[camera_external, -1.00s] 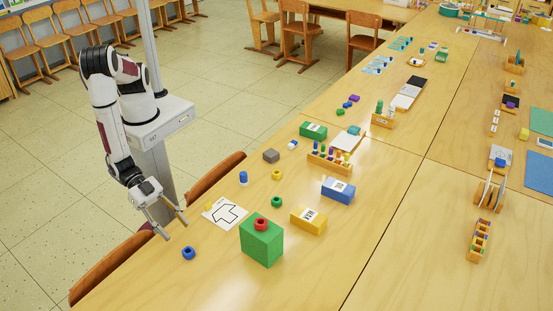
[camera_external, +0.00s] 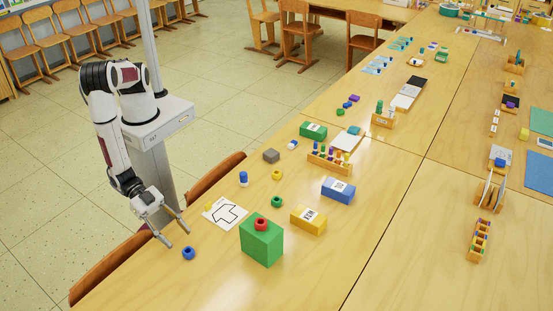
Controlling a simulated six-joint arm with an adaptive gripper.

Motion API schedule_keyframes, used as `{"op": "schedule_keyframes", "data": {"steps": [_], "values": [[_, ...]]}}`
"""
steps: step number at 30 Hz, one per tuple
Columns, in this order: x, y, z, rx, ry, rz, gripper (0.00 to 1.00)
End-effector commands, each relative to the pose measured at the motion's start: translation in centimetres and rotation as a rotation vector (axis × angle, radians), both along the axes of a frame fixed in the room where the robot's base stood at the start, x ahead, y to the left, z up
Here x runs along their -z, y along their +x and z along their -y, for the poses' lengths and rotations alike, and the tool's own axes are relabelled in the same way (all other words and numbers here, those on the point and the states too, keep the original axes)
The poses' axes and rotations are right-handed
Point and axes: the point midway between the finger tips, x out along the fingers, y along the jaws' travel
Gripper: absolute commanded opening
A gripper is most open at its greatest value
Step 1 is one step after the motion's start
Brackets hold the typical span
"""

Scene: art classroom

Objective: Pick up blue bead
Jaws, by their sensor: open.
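One finger is on the side of the white card, the other nearer the table edge. I cannot tell the exact height of the tips over the table.
A white card with an outline (camera_external: 225,213) lies right of my gripper. A green block (camera_external: 261,243) carries a red bead (camera_external: 261,224). A green bead (camera_external: 277,201), a yellow bead (camera_external: 277,175) and a blue cylinder (camera_external: 243,178) stand farther back. Chair backs (camera_external: 113,270) line the table edge.

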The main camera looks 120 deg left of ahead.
Motion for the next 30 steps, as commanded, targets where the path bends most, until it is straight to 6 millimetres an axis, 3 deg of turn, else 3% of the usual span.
{"op": "schedule_keyframes", "data": {"steps": [17,30], "values": [[0.4,0.9,0.2,0.001,0.001,0.000,0.44],[1.7,4.3,1.0,-0.001,0.000,0.001,0.44]]}}
